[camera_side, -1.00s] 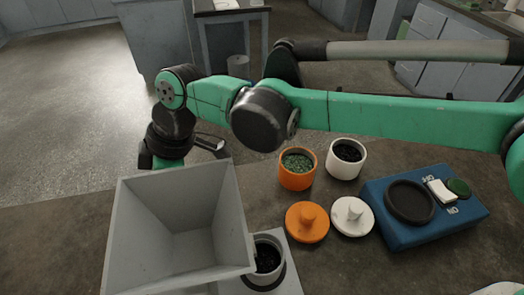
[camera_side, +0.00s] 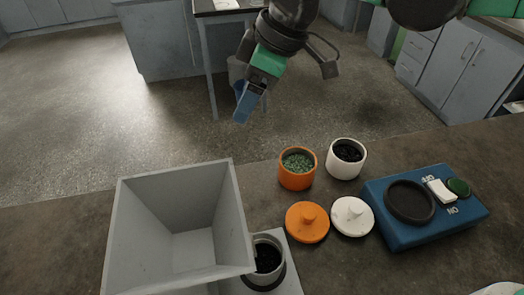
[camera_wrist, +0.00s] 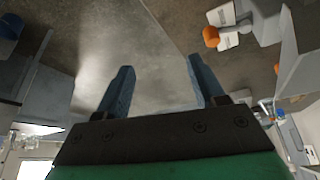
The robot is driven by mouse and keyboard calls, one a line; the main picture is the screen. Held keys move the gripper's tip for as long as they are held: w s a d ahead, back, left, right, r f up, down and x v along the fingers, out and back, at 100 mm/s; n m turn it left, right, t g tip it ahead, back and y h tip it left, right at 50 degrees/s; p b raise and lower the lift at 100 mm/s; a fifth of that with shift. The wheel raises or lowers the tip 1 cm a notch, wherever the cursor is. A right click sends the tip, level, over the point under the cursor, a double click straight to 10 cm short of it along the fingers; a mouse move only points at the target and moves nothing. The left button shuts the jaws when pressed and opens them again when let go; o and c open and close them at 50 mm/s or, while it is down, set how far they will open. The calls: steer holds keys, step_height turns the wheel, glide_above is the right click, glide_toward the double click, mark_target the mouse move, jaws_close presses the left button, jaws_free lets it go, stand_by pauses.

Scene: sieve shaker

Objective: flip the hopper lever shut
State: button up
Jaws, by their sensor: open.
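The grey hopper (camera_side: 130,225) stands at the left front of the bench in the side view, its wide mouth facing up. I cannot make out its lever in the side view. In the wrist view, an orange rounded knob (camera_wrist: 211,36) beside white labelled plates lies at the upper right; it looks like the lever's end, but its position is unclear. My gripper (camera_side: 246,108) is raised beyond the bench's far edge, pointing down, clear of the hopper. In the wrist view my gripper (camera_wrist: 160,72) has its two blue fingers spread, with nothing between them.
A dark-filled cup (camera_side: 268,240) stands beside the hopper. An orange jar (camera_side: 297,182) and a white jar (camera_side: 346,172) stand open behind an orange lid (camera_side: 307,235) and a white lid (camera_side: 352,228). A blue shaker base (camera_side: 420,240) with switches is at right.

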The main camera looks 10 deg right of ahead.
steer(key=s+d+m+t+h, duration=0.2)
steer(key=d+m, duration=0.6)
steer(key=d, duration=1)
steer(key=shift+s+d+r+t, duration=0.4)
steer(key=shift+s+t, duration=0.3)
steer(key=shift+s, duration=0.2)
steer(key=s+d+f+m+t+h, duration=0.1)
steer(key=s+d+f+m, duration=0.3)
steer(key=d, duration=0.4)
steer(key=shift+s+d+m+t+h, duration=0.3)
steer(key=shift+s+m+h, duration=0.35)
steer(key=shift+s, duration=0.2)
